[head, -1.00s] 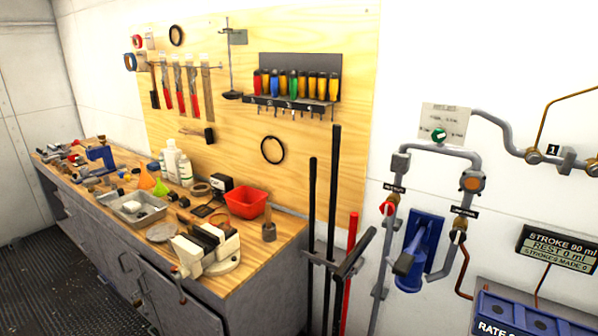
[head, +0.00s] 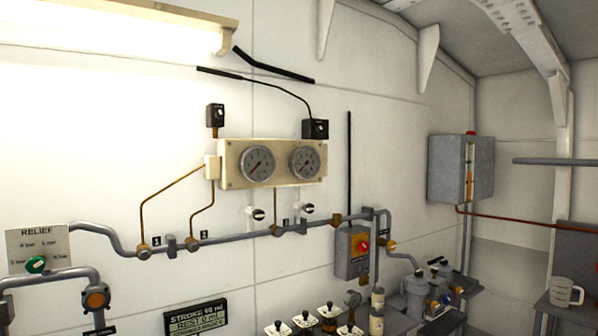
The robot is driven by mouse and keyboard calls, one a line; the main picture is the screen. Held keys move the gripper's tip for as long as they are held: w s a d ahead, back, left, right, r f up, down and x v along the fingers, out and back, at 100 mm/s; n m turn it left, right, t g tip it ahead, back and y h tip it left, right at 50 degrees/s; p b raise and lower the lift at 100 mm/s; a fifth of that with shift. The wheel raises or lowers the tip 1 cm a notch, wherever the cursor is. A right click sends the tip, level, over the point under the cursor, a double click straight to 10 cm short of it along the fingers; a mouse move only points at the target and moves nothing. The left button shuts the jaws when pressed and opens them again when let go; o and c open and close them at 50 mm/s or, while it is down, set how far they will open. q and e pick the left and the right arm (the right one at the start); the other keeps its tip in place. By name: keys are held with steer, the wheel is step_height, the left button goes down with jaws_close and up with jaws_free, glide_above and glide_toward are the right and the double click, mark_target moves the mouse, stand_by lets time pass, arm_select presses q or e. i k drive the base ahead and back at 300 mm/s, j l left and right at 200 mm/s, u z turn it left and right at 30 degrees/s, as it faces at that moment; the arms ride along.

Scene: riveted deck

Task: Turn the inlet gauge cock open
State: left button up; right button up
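A cream gauge panel (head: 230,180) on the white wall carries two round dials, a left gauge (head: 258,164) and a right gauge (head: 304,161). Below it are two small black-and-white knobs on the wall, a left knob (head: 257,214) and a right knob (head: 308,208). Thin brass tubes run from the panel to fittings on a grey pipe (head: 225,239), by small tags marked 1 and 2. I cannot read any inlet label, so I cannot tell which part is the inlet gauge cock or how it is set. Neither gripper is in view.
A relief plate (head: 38,250) with a green knob is at the left. A stroke display (head: 196,318) is low at centre. A grey box (head: 352,252) with a red knob is on the wall. A cabinet (head: 461,168) and a mug (head: 566,291) are at the right.

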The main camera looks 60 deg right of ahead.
mark_target(259, 215)
steer(key=z, duration=1.9)
